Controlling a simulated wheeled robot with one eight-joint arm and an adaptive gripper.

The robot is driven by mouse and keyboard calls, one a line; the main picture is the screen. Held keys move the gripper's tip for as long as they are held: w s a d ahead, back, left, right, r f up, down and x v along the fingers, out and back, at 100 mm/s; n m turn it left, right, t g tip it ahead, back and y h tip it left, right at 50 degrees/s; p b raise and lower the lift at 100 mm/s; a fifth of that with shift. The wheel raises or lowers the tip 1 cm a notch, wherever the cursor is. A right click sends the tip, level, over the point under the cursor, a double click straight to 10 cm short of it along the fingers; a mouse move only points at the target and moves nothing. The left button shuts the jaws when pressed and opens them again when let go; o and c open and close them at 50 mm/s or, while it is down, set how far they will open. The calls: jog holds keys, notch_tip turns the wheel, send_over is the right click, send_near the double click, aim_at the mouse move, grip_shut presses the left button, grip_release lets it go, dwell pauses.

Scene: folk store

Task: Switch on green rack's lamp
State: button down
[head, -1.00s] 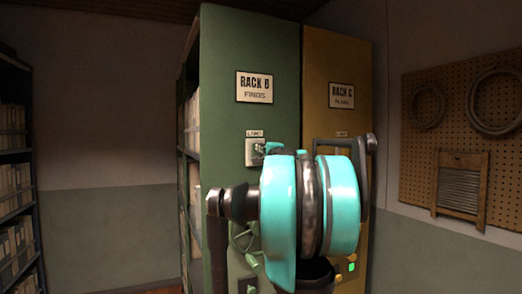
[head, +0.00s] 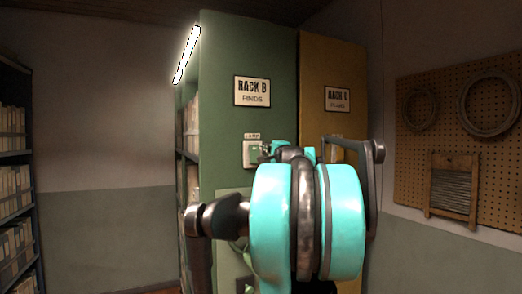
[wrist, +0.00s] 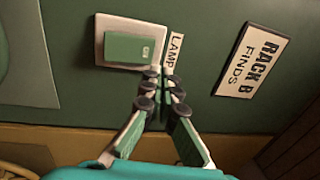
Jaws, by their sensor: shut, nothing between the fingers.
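The green rack (head: 230,50) stands in front of me, with a "RACK B FINDS" plate (head: 252,91) that also shows in the wrist view (wrist: 250,61). Its lamp (head: 186,54) is a strip glowing white at the top left edge. The lamp switch (head: 249,154) is a pale plate under a small "LAMP" label. In the wrist view the switch's green rocker (wrist: 130,49) bears small letters that look like "ON". My gripper (wrist: 162,73) is shut and empty, its fingertips at the plate's edge beside the label. I cannot tell whether they touch it.
A mustard rack (head: 335,65) marked "RACK C" adjoins the green one on the right. A pegboard (head: 450,130) with coiled hoops and a washboard hangs on the right wall. Dark shelves (head: 15,150) with boxes stand at the far left, with open room between.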

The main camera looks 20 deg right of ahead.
jog(key=s, duration=0.6)
jog(key=shift+r, duration=0.4)
jog(key=shift+s, duration=0.1)
jog(key=s+a+f+n+g+y, duration=0.2)
jog(key=a+f+n+g, duration=0.15)
jog(key=a+f, duration=0.6)
jog(key=s+a+f+n+g+y, duration=0.1)
jog(key=s+a+f+n+g, duration=0.3)
jog(key=f, duration=1)
jog(key=s+a+f+n+g+y, duration=0.15)
jog(key=a+f+n, duration=0.25)
jog(key=a+f, duration=0.65)
jog(key=s+d+f+n+g+h, duration=0.1)
jog(key=s+f+n+g+h, duration=0.1)
jog(key=s+f, duration=0.8)
jog(key=s+d+f+n+g+h, duration=0.1)
jog(key=s+f+n+g+h, duration=0.2)
jog(key=s+f, duration=0.7)
notch_tip(320, 180, down, 7)
jog(key=shift+s+d+r+n+g, duration=0.15)
jog(key=shift+d+n+g, duration=0.05)
jog(key=shift+n+g, duration=0.45)
